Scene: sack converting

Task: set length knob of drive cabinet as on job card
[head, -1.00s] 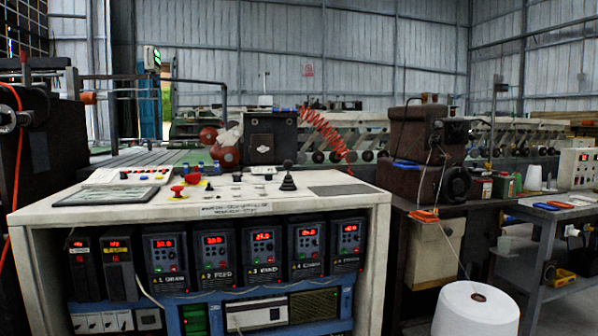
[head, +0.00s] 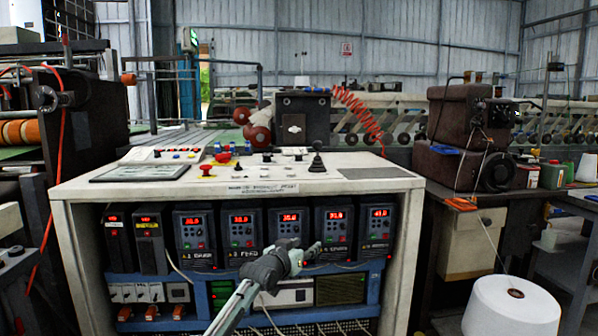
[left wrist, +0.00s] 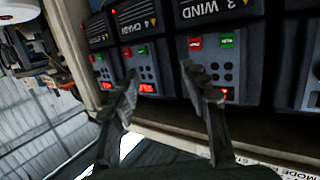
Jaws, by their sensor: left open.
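The white drive cabinet (head: 75,215) stands ahead with a row of dark drive units with red displays, among them the third drive (head: 289,222) and the fourth drive (head: 334,222). The left wrist view shows, upside down, drives labelled "3 WIND" (left wrist: 245,45) and "4", with small buttons. My left gripper (head: 308,250) is in front of the lower part of these drives. Its two fingers are apart and nothing is between them (left wrist: 162,80). On the console top are small knobs and buttons (head: 268,157); I cannot tell which is the length knob. No readable job card shows. My right gripper is not in view.
A black lever (head: 317,158), red mushroom button (head: 223,157) and framed grey panel (head: 140,172) are on the console top. A white thread cone (head: 510,308) stands at the lower right. A brown machine (head: 455,135) is beyond the cabinet's right side.

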